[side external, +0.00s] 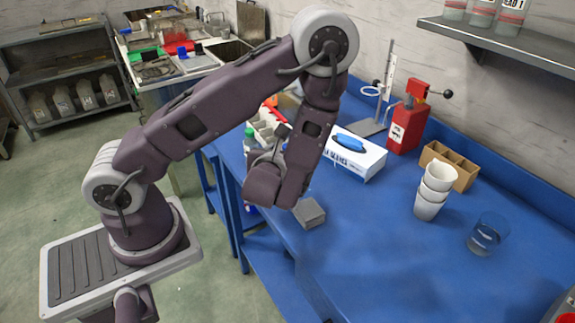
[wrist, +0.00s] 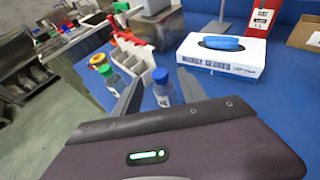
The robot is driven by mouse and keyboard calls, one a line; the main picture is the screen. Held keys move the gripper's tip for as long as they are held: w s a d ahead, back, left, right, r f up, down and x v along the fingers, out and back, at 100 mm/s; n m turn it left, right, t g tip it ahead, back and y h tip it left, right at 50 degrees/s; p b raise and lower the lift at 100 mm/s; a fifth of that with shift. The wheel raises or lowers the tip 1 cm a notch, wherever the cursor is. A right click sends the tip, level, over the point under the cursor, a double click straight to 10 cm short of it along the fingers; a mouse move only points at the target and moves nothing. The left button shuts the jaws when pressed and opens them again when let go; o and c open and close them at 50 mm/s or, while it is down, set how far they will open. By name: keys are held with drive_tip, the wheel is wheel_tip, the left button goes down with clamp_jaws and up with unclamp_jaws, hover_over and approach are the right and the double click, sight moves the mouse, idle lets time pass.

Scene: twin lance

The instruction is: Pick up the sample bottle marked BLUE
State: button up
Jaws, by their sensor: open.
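In the wrist view a small clear bottle with a blue cap (wrist: 161,76) stands on the blue bench. Its label is too small to read. My gripper (wrist: 160,86) is open, with one dark finger to the left of this bottle and one to the right. The bottle's lower part is hidden behind my gripper's body. In the side view a green-capped bottle (side external: 249,133) shows beside my wrist, while the blue-capped bottle is hidden.
A white divided rack (wrist: 135,60) stands just behind the bottles. A glove box (side external: 357,158) lies beyond, near a red press (side external: 408,122). A grey block (side external: 310,213), stacked cups (side external: 433,190) and a glass (side external: 487,236) sit on the bench (side external: 375,245). The bench's front edge is close.

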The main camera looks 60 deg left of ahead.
drive_tip(key=shift+x, duration=1.15)
clamp_jaws()
idle(0.5)
